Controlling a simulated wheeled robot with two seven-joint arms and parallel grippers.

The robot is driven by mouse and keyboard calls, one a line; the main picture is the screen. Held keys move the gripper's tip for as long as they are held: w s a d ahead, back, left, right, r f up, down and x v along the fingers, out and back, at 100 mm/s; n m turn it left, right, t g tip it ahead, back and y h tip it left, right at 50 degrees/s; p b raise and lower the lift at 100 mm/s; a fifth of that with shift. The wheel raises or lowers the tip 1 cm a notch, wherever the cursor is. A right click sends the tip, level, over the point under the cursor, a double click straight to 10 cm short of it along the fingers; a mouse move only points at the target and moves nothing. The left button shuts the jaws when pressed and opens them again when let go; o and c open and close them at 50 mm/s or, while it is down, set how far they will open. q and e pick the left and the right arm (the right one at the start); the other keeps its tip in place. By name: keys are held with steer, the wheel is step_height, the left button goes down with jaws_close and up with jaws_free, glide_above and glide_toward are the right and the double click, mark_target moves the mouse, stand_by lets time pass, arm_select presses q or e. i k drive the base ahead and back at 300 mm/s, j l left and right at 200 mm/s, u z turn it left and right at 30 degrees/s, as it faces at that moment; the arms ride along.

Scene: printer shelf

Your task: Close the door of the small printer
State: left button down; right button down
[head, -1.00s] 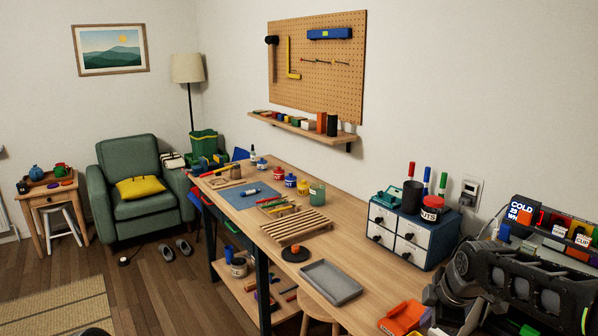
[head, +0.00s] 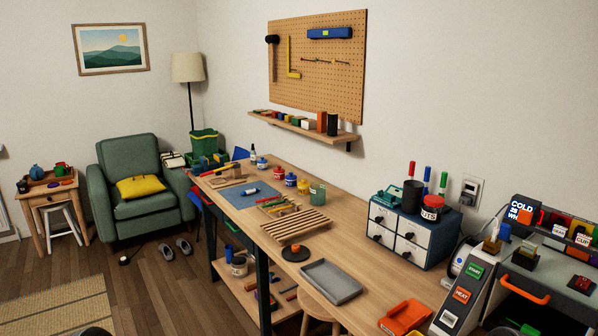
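The small printer appears to be the grey machine at the lower right of the head view, cut off by the frame edge. It has a slanted grey panel (head: 478,288) with a green START label and an orange HEAT label. A display (head: 521,212) at its back reads COLD. An orange handle (head: 525,291) sits on a dark part right of the panel, which may be the door; I cannot tell whether it stands open or shut.
A blue-grey drawer unit (head: 412,232) stands left of the machine. An orange tray-like object (head: 404,318) and a grey tray (head: 331,281) lie on the workbench (head: 345,213). Small coloured blocks sit on the machine's top. A wall socket (head: 472,190) is behind.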

mark_target(536, 293)
steer(key=j+z, duration=0.1)
steer(key=z, duration=1.7)
steer(key=k+l, duration=0.05)
